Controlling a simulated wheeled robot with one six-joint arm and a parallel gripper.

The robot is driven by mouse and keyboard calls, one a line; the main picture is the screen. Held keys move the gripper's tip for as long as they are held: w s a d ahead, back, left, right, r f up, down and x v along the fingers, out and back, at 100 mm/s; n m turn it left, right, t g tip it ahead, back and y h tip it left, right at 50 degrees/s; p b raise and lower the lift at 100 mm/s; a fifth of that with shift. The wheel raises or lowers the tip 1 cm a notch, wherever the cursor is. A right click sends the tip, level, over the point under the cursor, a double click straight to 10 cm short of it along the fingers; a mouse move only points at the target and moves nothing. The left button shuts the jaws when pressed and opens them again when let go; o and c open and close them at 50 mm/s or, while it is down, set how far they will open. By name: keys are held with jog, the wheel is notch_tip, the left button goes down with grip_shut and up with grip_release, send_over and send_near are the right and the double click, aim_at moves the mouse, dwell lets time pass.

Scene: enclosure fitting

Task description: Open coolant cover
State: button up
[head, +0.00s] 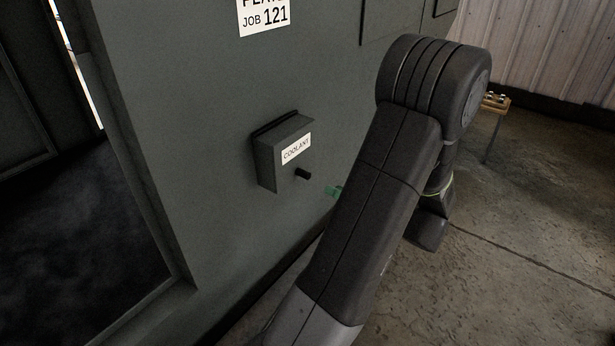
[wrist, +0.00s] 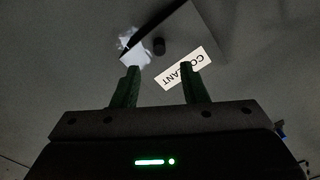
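The coolant cover (head: 268,162) is a grey box-shaped cover on the grey enclosure wall, with a white COOLANT label (head: 296,149) and a short black knob (head: 303,174) low on its front. It looks shut. My gripper (head: 333,191) shows only as green fingertips to the right of the knob, apart from it; my arm hides the rest. In the wrist view my gripper (wrist: 160,67) is open and empty, its two green fingers spread. The knob (wrist: 159,46) appears just beyond the gap between the fingertips, and the label (wrist: 186,69) shows partly behind the right finger.
A white JOB 121 sign (head: 264,17) is on the wall above the cover. A dark opening (head: 60,210) lies to the left. A small wooden table (head: 496,104) stands at the back right. The concrete floor (head: 540,220) at the right is mostly clear.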

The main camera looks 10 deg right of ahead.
aim_at(308, 177)
jog(key=p+x, duration=0.1)
jog(key=x, duration=0.9)
jog(key=shift+w, duration=0.15)
jog(key=shift+d, duration=0.1)
grip_shut()
